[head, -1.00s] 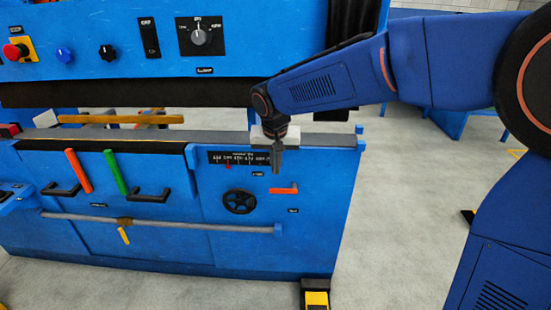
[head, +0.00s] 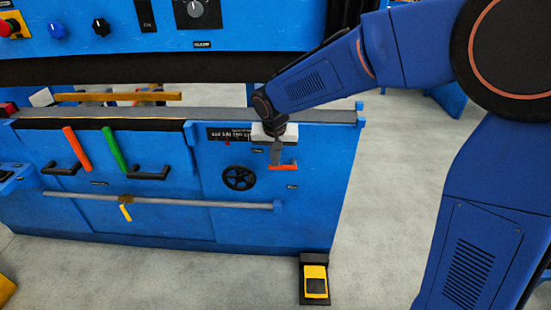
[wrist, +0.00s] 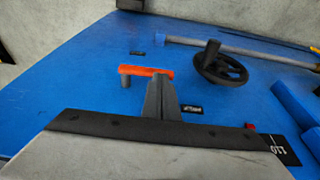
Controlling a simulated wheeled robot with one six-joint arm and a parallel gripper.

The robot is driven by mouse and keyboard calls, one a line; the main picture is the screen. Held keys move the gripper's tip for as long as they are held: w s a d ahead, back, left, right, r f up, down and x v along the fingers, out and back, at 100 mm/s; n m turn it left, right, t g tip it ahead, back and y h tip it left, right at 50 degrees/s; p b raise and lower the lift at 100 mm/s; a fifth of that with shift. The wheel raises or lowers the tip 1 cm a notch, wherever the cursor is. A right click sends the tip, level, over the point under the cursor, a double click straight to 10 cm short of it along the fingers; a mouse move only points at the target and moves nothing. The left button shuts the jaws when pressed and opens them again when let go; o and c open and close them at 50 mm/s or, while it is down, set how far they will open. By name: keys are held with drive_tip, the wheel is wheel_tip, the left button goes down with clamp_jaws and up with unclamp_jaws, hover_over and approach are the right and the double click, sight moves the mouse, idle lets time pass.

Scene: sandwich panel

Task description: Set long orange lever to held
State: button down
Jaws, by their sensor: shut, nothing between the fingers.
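An orange lever (head: 285,167) lies nearly level on the blue front panel, right of the black handwheel; in the wrist view it is an orange bar (wrist: 144,71) with a peg at its left end. My gripper (head: 276,160) is shut and empty, pointing down at the lever's left end in the head view. In the wrist view the shut fingers (wrist: 160,95) overlap the bar's right end; I cannot tell if they touch it. A second, longer-looking orange handle (head: 77,149) leans on the panel farther left. The lever's labels are too small to read.
The black handwheel (head: 239,177) sticks out close to the lever. A green handle (head: 115,149), black pull handles and a grey rod (head: 165,201) are farther left or below. A yellow and black pedal (head: 315,282) stands on the floor. Floor to the right is open.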

drive_tip(key=shift+a+f, duration=0.1)
drive_tip(key=shift+f+h, duration=0.1)
drive_tip(key=shift+h, duration=0.2)
